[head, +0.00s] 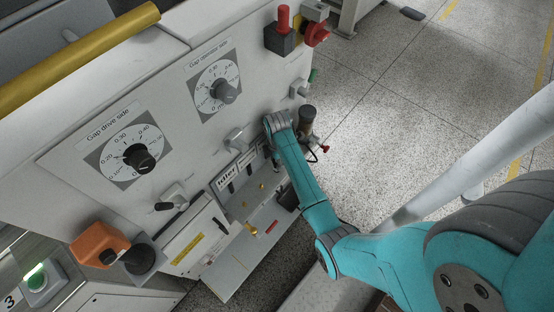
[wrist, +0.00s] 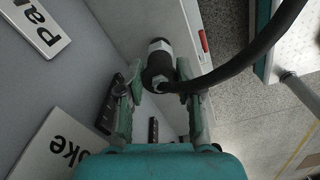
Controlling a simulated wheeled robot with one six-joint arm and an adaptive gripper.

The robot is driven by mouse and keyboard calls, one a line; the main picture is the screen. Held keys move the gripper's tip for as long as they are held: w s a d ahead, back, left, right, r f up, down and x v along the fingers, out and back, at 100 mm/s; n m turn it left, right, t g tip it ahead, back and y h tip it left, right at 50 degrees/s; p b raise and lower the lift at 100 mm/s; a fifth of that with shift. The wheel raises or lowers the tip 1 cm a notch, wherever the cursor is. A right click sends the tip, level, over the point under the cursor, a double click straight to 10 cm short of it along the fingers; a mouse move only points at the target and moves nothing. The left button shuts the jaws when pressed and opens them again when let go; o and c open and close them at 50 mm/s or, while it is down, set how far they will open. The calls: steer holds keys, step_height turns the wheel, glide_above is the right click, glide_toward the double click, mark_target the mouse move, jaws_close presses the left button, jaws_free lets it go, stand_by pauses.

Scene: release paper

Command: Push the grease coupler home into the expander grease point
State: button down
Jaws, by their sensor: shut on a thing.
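The grease coupler (wrist: 158,68) is a black cylinder with a silver collar, and a thick black hose (wrist: 255,58) curves away from it to the upper right. My gripper (wrist: 160,84) is shut on the coupler, one green finger on each side, in the wrist view. The coupler's silver end points away from me, beside a light grey panel edge. I cannot pick out the expander grease point; nothing shows clearly at the coupler's tip. In the head view my own arm hides the jaws and the coupler.
The grey machine face carries two dials, the gap drive side dial (head: 139,157) and the gap operator side dial (head: 223,90). A grey ledge (head: 232,268) with small brass parts lies below. A dark cylinder (head: 307,117) stands right of my wrist. Speckled floor is open at the right.

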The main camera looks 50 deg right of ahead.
steer(key=shift+f, duration=0.3)
steer(key=c, duration=0.7)
jaws_free()
steer(key=shift+r, duration=0.1)
step_height(320, 180, up, 12)
